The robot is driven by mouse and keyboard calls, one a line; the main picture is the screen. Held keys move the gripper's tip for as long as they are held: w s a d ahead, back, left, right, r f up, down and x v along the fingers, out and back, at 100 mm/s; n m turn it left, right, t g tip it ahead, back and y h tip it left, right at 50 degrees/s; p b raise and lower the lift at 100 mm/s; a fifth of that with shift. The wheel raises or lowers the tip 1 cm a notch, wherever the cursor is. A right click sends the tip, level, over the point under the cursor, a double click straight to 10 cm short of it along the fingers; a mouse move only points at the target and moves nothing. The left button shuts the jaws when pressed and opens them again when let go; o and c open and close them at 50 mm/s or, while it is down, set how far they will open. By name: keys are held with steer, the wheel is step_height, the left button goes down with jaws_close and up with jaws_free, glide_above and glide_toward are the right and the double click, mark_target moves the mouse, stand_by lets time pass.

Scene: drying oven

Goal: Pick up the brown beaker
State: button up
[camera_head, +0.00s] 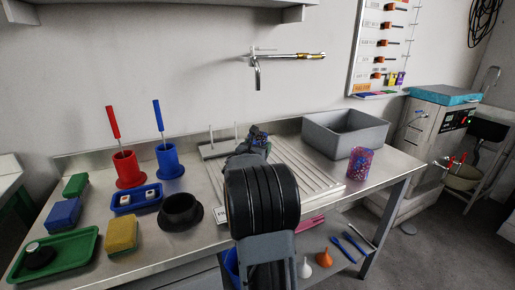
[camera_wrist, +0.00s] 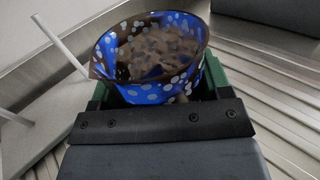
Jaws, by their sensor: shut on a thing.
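A brown and blue beaker with pale spots (camera_wrist: 150,60) fills the upper middle of the wrist view, its open rim tilted toward the camera. My gripper (camera_wrist: 155,92) is shut on it, with green finger parts on both sides of the beaker's wall. In the head view, my gripper (camera_head: 252,146) is over the ribbed drainboard at the back middle of the table. My own arm hides most of the gripper and beaker there. I cannot tell whether the beaker's base touches the surface.
A white-peg rack (camera_head: 214,150) stands close on the left. A grey basin (camera_head: 345,134) and a spotted pink-blue beaker (camera_head: 361,163) are to the right. Red (camera_head: 128,170) and blue (camera_head: 169,161) brush holders, a black bowl (camera_head: 180,211) and a green tray (camera_head: 55,257) occupy the left.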

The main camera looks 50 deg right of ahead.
steer(key=shift+r+p, duration=0.4)
steer(key=shift+r, duration=0.75)
steer(key=s+a+r+p, duration=0.3)
steer(key=s+r+p, duration=0.2)
steer(key=s+r, duration=0.8)
steer(key=shift+s+r, duration=0.3)
steer(key=shift+r, duration=0.5)
